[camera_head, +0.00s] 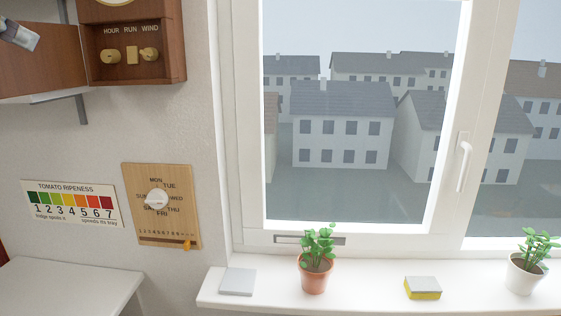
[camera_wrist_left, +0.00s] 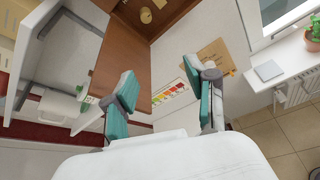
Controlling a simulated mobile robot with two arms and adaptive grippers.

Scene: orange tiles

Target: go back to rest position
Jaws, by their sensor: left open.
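My left gripper (camera_wrist_left: 160,75) shows in the left wrist view with its two teal-padded fingers wide apart and nothing between them. It is in front of the wooden cabinet box and the wall. In the head view a grey metal piece at the top left edge looks like part of my left arm; the rest of that arm is out of frame. My right gripper shows in neither view.
A wooden box with knobs (camera_head: 130,55) hangs on the wall, its door (camera_head: 45,70) swung open to the left. A wooden weekday dial board (camera_head: 180,225) and a ripeness chart (camera_head: 72,204) are below. The windowsill (camera_head: 360,290) holds two potted plants (camera_head: 315,272) (camera_head: 523,275), a sponge (camera_head: 422,290) and a grey square (camera_head: 238,282).

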